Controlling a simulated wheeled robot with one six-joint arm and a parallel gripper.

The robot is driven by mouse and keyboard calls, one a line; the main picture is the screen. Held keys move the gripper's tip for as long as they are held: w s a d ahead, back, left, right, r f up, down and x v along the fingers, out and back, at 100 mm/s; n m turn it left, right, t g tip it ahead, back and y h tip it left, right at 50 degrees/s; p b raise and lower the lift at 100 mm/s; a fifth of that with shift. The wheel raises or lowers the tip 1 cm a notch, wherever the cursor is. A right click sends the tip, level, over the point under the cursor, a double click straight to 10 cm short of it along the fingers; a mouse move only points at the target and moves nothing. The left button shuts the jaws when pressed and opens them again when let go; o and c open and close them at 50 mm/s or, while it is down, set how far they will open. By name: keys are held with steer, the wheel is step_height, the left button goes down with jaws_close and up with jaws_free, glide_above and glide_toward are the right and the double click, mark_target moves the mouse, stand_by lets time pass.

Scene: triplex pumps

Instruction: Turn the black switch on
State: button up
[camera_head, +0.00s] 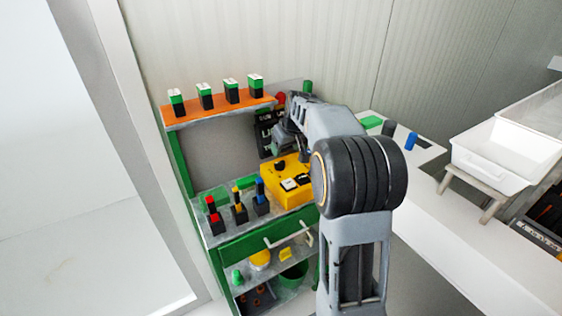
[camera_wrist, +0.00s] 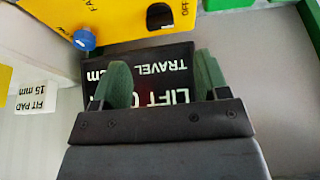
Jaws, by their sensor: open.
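A yellow box (camera_head: 288,184) stands on the green bench, with a black knob (camera_head: 280,165) and white labels on top. In the wrist view, a yellow panel (camera_wrist: 120,14) at the top edge carries a black switch piece (camera_wrist: 160,15) beside an upside-down "OFF" label, and a blue knob (camera_wrist: 84,40). I cannot tell the switch's setting. My gripper (camera_wrist: 160,75) is open and empty, its two green fingers apart and below the yellow panel in the picture. In the head view my gripper is near the black panel behind the box, partly hidden by my arm.
A black sign (camera_wrist: 160,67) reading "LIFT" and "TRAVEL" lies behind my fingers. Red, yellow and blue topped switches (camera_head: 239,212) stand left of the box. An orange shelf (camera_head: 218,113) holds several green-topped blocks. A white bin (camera_head: 505,152) stands at right.

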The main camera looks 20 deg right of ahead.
mark_target(280, 162)
steer(key=x, duration=0.9)
steer(key=shift+p, duration=0.3)
steer(key=c, duration=0.9)
